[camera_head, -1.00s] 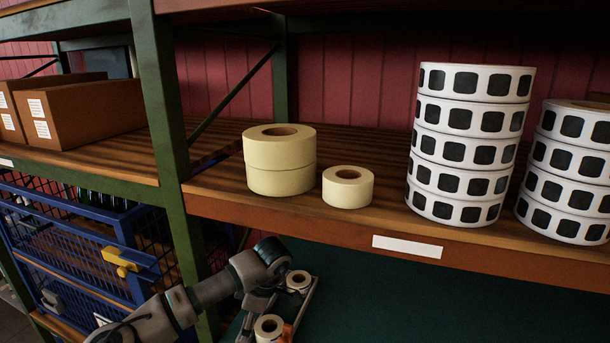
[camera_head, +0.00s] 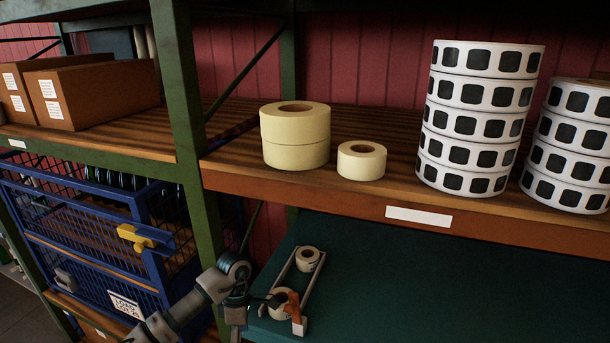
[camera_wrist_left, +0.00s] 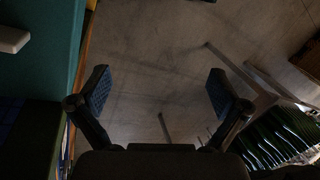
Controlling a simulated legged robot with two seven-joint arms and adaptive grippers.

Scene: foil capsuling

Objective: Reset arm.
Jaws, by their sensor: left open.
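My left arm (camera_head: 195,299) comes in from the bottom left in the head view, bent at the left edge of the green-topped bench. My left gripper hangs downward there, its tips out of frame. In the left wrist view, my left gripper (camera_wrist_left: 157,92) is open, with two dark pads wide apart and only bare floor (camera_wrist_left: 150,60) between them. My right gripper is not in view. A tape holder (camera_head: 302,293) with two small cream rolls and an orange part stands on the bench right of my arm, apart from it.
The shelf above (camera_head: 330,200) carries cream tape rolls (camera_head: 295,145) and tall stacks of white rolls with black squares (camera_head: 478,120). Its green post (camera_head: 185,120) stands behind my arm. A blue wire cage (camera_head: 110,235) is left. The bench's right part (camera_head: 430,285) is clear.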

